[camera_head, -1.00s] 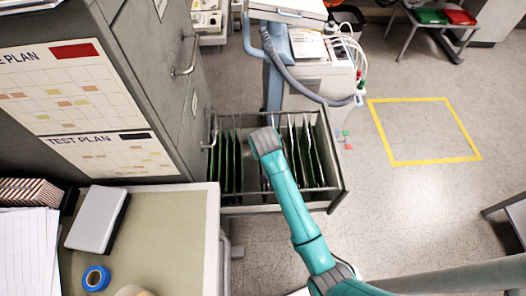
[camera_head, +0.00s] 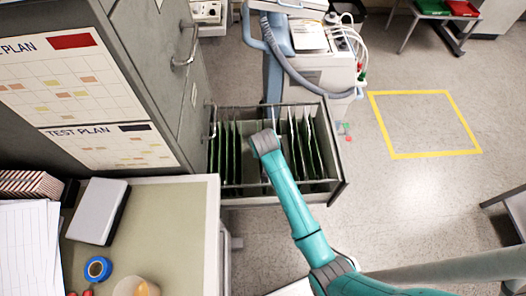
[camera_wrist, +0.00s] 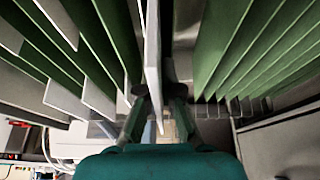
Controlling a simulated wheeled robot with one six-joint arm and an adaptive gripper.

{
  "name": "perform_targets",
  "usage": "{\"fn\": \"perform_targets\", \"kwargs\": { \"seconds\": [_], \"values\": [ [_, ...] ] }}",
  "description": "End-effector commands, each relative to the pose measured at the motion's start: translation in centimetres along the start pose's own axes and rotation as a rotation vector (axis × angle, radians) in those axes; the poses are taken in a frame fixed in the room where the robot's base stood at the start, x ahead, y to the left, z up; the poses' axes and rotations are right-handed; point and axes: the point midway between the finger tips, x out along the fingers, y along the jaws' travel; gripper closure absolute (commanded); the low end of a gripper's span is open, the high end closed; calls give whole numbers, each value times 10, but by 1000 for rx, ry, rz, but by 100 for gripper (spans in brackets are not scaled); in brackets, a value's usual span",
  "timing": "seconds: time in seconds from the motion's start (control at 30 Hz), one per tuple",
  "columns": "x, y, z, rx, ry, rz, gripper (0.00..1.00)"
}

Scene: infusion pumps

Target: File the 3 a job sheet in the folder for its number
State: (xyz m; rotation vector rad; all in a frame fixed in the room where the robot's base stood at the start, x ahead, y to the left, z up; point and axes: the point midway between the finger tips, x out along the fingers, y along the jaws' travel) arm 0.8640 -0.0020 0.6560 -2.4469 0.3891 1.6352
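The drawer (camera_head: 335,170) of the grey cabinet is pulled out. Green hanging folders stand in it in a left group (camera_head: 230,150) and a right group (camera_head: 306,140), with a gap between. My arm reaches down into this gap, and its gripper's fingertips are hidden in the head view. In the wrist view, my gripper (camera_wrist: 155,95) has its fingers apart, one on each side of an upright white sheet (camera_wrist: 153,50). The sheet lies close to the left finger, with a gap on the right. Folders (camera_wrist: 250,50) flank it. I cannot read any numbers.
A medical cart (camera_head: 305,60) with hoses stands just behind the drawer. A worktop (camera_head: 160,220) at lower left holds papers, a grey-white box (camera_head: 97,212), blue tape (camera_head: 97,269) and a cup (camera_head: 138,286). Floor inside the yellow outline (camera_head: 425,125) is clear.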

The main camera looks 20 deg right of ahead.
Motion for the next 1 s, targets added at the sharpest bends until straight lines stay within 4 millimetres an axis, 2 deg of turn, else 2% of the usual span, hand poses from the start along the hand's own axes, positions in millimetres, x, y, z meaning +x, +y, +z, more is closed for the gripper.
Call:
{"fn": "perform_targets", "kwargs": {
  "seconds": [1.0],
  "values": [
    [6, 0, 2, 0, -1, 0, 100]
  ]
}}
